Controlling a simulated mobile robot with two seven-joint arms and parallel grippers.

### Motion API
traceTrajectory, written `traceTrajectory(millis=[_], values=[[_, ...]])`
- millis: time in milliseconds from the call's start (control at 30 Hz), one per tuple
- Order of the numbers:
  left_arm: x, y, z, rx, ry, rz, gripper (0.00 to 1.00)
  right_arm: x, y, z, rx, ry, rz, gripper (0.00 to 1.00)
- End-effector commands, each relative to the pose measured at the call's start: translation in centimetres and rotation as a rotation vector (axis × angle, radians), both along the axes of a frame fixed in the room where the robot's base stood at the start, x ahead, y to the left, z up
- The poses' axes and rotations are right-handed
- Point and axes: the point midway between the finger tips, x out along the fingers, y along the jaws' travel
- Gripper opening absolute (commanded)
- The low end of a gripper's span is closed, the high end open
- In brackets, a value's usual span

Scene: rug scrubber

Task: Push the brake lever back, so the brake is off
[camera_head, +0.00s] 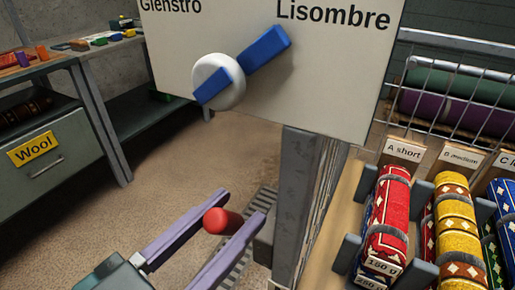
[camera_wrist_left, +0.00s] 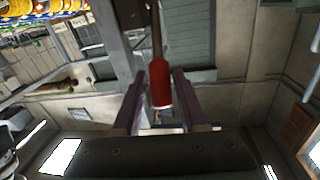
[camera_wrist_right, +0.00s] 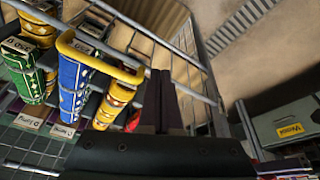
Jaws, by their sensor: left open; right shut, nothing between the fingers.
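The brake lever shows as a red knob (camera_head: 222,220) low in the middle of the head view. In the left wrist view it is a red grip (camera_wrist_left: 160,84) on a thin rod. My left gripper (camera_head: 222,206) is open, with its two purple fingers on either side of the red grip. I cannot tell whether either finger touches it. My right gripper (camera_wrist_right: 164,76) is shut and empty, beside a wire rack; it is outside the head view.
A sign board (camera_head: 340,75) with a blue pointer (camera_head: 265,48) on a white hub stands on a grey post above the lever. Rolled rugs (camera_head: 388,215) lie in a rack at the right. A workbench with a drawer labelled Wool (camera_head: 35,148) is at the left. Floor between is clear.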

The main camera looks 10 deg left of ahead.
Motion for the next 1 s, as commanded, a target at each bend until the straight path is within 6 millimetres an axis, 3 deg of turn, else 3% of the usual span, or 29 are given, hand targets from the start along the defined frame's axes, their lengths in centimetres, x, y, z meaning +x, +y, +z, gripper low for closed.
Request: traceTrajectory(millis=[267, 633, 1000], values=[[0.2, -0.12, 0.0, -0.001, 0.0, 0.0, 0.42, -0.01, 0.13, -0.01, 0.005, 0.001, -0.002, 0.0], [0.18, -0.1, 0.01, 0.0, 0.0, 0.0, 0.01, 0.0, 0.27, -0.02, 0.01, 0.0, -0.004, 0.0], [0.18, -0.09, 0.01, 0.0, 0.0, 0.0, 0.0, 0.01, 0.28, -0.02, 0.01, 0.0, -0.004, 0.0]])
